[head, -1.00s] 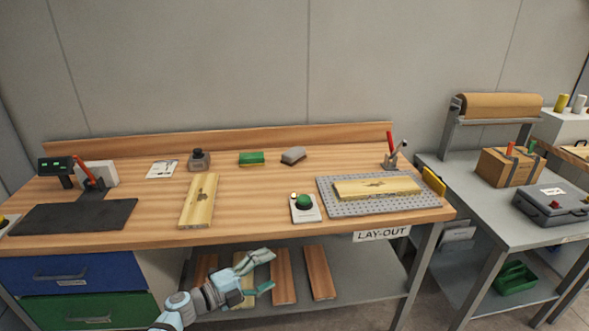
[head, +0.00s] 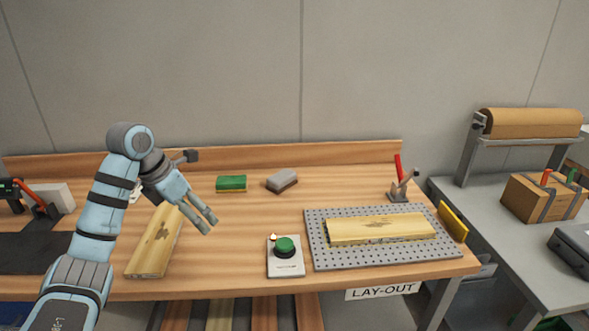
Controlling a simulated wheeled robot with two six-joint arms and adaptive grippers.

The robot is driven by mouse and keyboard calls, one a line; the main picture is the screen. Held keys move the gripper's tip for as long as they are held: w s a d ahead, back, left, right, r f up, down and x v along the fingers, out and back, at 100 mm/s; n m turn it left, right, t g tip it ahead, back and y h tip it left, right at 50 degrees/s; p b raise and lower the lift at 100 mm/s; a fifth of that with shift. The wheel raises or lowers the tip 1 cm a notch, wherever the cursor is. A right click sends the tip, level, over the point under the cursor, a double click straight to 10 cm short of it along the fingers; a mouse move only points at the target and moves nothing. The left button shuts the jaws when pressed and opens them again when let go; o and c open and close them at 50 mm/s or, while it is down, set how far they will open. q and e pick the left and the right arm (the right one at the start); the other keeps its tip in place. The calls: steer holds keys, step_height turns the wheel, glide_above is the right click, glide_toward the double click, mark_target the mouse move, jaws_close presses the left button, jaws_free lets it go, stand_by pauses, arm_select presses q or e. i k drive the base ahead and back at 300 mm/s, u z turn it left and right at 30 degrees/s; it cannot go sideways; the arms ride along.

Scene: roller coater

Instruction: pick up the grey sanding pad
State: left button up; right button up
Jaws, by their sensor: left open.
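The grey sanding pad (head: 282,181) lies on the wooden bench (head: 240,270) towards the back, right of a green pad (head: 231,184). It is a small grey block with a paler, brownish lower layer. My left gripper (head: 205,224) is open and empty above the bench, left of and nearer than the grey pad. Its fingers point down and to the right, apart from the pad. My right gripper is not in view.
A green push button (head: 285,247) on a pale plate stands in front of the pad. A perforated grey plate (head: 320,255) carries a wooden board (head: 380,228) at the right. Another board (head: 150,252) lies beneath my left arm. A red-handled clamp (head: 399,180) stands at the back right.

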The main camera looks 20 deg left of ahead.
mark_target(282, 180)
steer(key=i, duration=1.25)
